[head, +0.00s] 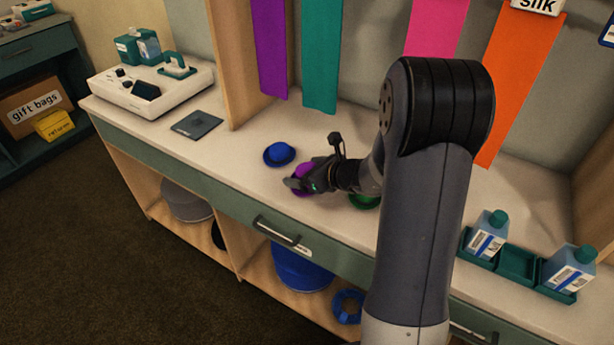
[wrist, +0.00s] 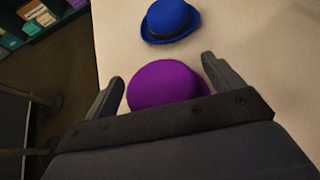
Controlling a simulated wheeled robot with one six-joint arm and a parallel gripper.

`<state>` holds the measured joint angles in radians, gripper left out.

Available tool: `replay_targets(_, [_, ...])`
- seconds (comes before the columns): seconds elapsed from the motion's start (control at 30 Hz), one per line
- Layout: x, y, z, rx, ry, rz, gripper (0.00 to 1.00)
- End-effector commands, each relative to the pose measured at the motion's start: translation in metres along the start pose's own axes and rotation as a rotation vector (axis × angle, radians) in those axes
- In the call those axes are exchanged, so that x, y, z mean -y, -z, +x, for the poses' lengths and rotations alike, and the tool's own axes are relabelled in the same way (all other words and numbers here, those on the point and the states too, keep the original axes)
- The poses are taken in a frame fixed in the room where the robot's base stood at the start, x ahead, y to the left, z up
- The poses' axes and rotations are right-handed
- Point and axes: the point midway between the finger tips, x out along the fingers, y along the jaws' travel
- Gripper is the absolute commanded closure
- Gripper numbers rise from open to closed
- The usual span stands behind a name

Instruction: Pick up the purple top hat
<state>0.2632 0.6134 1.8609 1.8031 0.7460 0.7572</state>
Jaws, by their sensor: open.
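The purple hat (wrist: 162,84) lies on the counter, between the two fingers of my gripper (wrist: 162,82) in the wrist view. The fingers are open, one to each side of it. My gripper's body hides the near part of the hat, and I cannot tell whether the fingers touch it. In the head view the purple hat (head: 304,181) is mostly hidden behind my gripper (head: 292,184). A blue hat with a dark band (wrist: 171,20) stands just beyond it; it also shows in the head view (head: 279,154).
A green item (head: 364,202) is partly hidden behind my arm. Blue-labelled bottles (head: 488,235) stand in a green tray (head: 515,263) at right. A white card terminal station (head: 150,93) and a dark pad (head: 196,125) are at left. Coloured strips (head: 320,55) hang behind.

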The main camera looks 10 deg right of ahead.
Motion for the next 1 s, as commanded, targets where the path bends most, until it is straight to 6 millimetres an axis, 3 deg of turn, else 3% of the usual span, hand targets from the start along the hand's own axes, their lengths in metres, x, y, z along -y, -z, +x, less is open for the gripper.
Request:
replay_targets(0.1, [-0.0004,0.0003,0.0112,0.0,-0.001,-0.001,0.12])
replay_targets(0.37, [0.0001,-0.0002,0.0128,0.001,0.001,-0.001,0.13])
replay_targets(0.9, [0.0002,-0.0001,0.0125,0.001,0.001,-0.001,0.57])
replay_targets(1.0, [0.0002,-0.0001,0.0125,0.001,0.001,-0.001,0.6])
